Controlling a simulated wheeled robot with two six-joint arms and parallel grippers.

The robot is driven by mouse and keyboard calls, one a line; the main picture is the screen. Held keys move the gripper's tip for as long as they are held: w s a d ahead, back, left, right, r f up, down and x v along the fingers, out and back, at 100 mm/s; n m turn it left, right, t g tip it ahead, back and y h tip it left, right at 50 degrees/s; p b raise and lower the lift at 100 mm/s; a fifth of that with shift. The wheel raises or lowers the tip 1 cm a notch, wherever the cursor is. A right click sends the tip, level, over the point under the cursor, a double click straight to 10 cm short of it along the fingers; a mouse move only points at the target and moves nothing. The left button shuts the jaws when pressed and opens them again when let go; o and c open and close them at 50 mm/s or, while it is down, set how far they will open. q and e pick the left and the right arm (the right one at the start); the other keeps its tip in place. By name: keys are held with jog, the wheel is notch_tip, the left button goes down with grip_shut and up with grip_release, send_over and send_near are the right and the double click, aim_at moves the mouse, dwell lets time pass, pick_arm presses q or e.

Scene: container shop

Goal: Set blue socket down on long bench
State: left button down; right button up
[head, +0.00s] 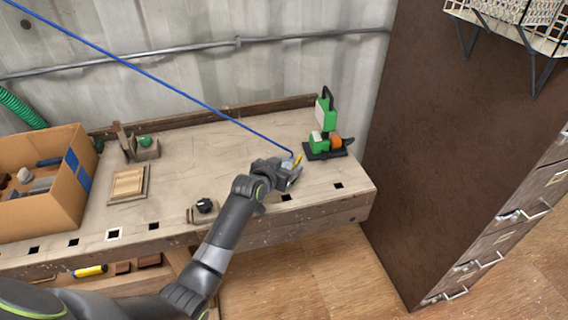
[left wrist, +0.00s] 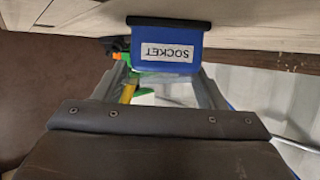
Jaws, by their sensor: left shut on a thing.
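The blue socket (left wrist: 165,38) shows in the left wrist view as a blue block with a black edge and a white label reading SOCKET, upside down in the picture. It sits between the fingers of my left gripper (left wrist: 160,80), which is shut on it. In the head view my left gripper (head: 292,166) is over the front right part of the long bench (head: 225,150), and the socket is mostly hidden there. The bench also shows along the top of the left wrist view (left wrist: 260,12). I cannot tell whether the socket touches it. My right gripper is out of view.
A green tool on a black stand (head: 325,135) is just behind and right of my left gripper. A blue cable (head: 170,86) slants down to the gripper. A cardboard box (head: 62,185), wooden tray (head: 128,184) and black knob (head: 204,206) are leftward. A brown cabinet (head: 440,130) stands right.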

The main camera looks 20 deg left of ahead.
pick_arm(q)
jog(key=shift+r, duration=0.2)
jog(key=shift+c, duration=1.5)
grip_release()
jog(key=shift+s+f, duration=0.1)
jog(key=shift+f, duration=0.1)
jog(key=shift+r, duration=0.1)
jog(key=v, duration=1.2)
